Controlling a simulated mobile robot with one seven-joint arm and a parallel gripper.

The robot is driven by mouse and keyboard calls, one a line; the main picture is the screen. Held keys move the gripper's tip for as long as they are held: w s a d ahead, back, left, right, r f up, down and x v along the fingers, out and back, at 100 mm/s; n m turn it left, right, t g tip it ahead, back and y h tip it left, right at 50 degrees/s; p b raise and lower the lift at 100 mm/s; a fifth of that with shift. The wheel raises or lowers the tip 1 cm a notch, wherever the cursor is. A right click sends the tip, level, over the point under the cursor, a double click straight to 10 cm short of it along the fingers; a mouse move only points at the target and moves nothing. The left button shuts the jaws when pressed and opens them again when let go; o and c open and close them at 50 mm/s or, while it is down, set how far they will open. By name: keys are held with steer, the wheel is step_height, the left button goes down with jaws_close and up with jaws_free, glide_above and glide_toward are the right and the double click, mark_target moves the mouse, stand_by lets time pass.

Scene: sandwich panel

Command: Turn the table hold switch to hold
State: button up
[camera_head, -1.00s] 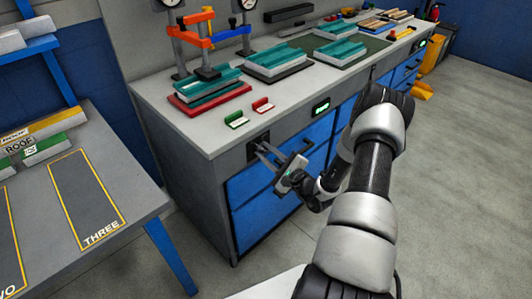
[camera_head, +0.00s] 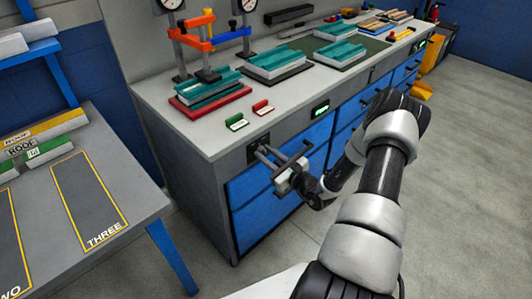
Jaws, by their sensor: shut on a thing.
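The table hold switch is on a dark plate (camera_head: 257,142) on the front face of the workbench (camera_head: 213,143), near its left corner. My gripper (camera_head: 264,155) reaches toward this plate from the lower right, with its fingertips at or just in front of it. It is shut on the switch's small knob, which the fingers mostly hide. I cannot tell which way the knob points. A green tag (camera_head: 237,123) and a red tag (camera_head: 263,108) stand on the bench top above the plate. A small display (camera_head: 321,110) glows green to the right.
Blue drawers (camera_head: 262,212) lie below my gripper. A red-based press fixture (camera_head: 212,98) and several teal-topped panels (camera_head: 277,60) stand on the bench. A grey table (camera_head: 122,187) with outlined bays is at the left. The floor at the right is clear.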

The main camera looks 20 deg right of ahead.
steer(key=shift+d+m+g+y+p, duration=0.15)
steer(key=shift+m+p, duration=0.25)
steer(key=shift+m, duration=1.3)
steer(key=shift+a+m+g+y+p, duration=0.15)
steer(key=shift+m+p, duration=0.25)
steer(key=shift+m, duration=1.3)
steer(key=shift+d, duration=0.1)
steer(key=o, duration=1)
steer(key=shift+o, duration=0.2)
steer(key=p+v, duration=0.1)
steer(key=v, duration=1.6)
steer(key=shift+s, duration=0.2)
steer(key=shift+d+r, duration=0.1)
